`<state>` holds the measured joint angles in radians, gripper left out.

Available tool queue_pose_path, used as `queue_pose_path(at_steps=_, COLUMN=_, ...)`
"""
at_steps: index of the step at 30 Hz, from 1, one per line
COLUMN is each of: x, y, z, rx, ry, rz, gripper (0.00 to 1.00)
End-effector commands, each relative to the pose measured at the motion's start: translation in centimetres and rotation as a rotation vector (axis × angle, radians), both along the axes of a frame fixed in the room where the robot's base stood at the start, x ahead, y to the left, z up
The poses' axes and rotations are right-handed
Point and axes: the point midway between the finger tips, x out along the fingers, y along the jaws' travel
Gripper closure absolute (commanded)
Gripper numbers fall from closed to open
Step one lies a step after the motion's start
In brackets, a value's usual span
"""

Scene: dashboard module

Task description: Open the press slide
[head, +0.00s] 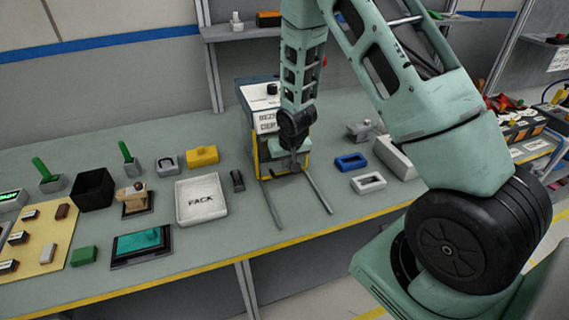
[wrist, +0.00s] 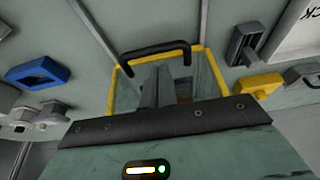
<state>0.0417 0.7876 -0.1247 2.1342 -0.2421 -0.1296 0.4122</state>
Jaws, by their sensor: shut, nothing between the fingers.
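The press (head: 258,92) stands at the back of the bench, with a dark top and white lettered plates. Its slide is a clear panel in a yellow frame (head: 257,160), close against the press body, with two bare rails (head: 318,194) running toward the front. In the wrist view the yellow frame (wrist: 113,88) carries a black bar handle (wrist: 152,51). My gripper (head: 293,165) is shut and empty in front of the slide. Its fingers (wrist: 162,78) point at the panel beside the handle; I cannot tell whether they touch it. The arm hides part of the press.
A white tray (head: 200,199) and a small dark block (head: 237,181) lie left of the rails. A blue frame (head: 351,162) and a white frame (head: 368,183) lie to the right. The bench between and in front of the rails is clear.

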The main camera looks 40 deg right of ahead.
Motion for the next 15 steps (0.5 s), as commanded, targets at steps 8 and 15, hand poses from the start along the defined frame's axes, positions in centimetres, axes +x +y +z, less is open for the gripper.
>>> queue_pose_path(at_steps=8, x=0.8, y=-0.2, z=-2.2, rx=0.000, ry=0.001, rz=0.002, gripper=1.00)
queue_pose_path(at_steps=15, x=0.9, y=-0.2, z=-2.5, rx=0.000, ry=0.000, rz=0.001, gripper=1.00)
